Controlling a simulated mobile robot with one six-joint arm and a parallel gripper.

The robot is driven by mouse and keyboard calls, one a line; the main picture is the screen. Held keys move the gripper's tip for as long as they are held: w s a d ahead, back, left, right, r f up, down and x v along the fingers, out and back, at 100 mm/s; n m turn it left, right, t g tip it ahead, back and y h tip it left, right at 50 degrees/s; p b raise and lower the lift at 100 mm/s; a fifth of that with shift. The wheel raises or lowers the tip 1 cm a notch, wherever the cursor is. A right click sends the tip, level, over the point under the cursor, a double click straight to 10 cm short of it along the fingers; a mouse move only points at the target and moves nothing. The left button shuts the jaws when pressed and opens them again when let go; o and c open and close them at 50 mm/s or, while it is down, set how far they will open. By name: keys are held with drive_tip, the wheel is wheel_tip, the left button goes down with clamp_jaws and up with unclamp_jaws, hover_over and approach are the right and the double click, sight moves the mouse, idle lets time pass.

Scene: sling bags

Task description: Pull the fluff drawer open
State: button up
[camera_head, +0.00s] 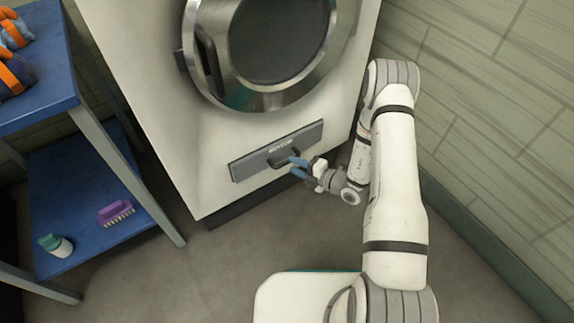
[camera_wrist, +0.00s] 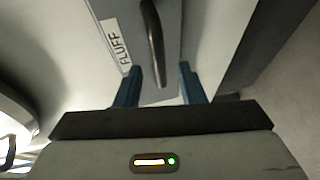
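The fluff drawer (camera_head: 248,167) is a grey panel low on the white machine's front. It looks shut, about flush with the front. Its dark bar handle (camera_head: 279,161) sticks out near the panel's middle. In the wrist view the handle (camera_wrist: 153,40) runs down beside the white FLUFF label (camera_wrist: 119,44). My gripper (camera_head: 297,166) has blue fingers and is at the handle. In the wrist view the gripper (camera_wrist: 160,80) is open, with the handle's near end appearing between the fingers and a gap on each side. I cannot tell how deep the handle sits between them.
The machine's round door (camera_head: 262,95) is above the drawer. A blue shelf unit (camera_head: 105,225) at the left holds a purple brush (camera_head: 116,212) and a teal-capped bottle (camera_head: 56,245). A brick wall (camera_head: 500,130) is on the right. The floor (camera_head: 215,255) before the drawer is clear.

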sight(287, 162)
drive_tip(key=shift+b+x, duration=0.5)
drive_tip(key=shift+x, duration=1.4)
clamp_jaws()
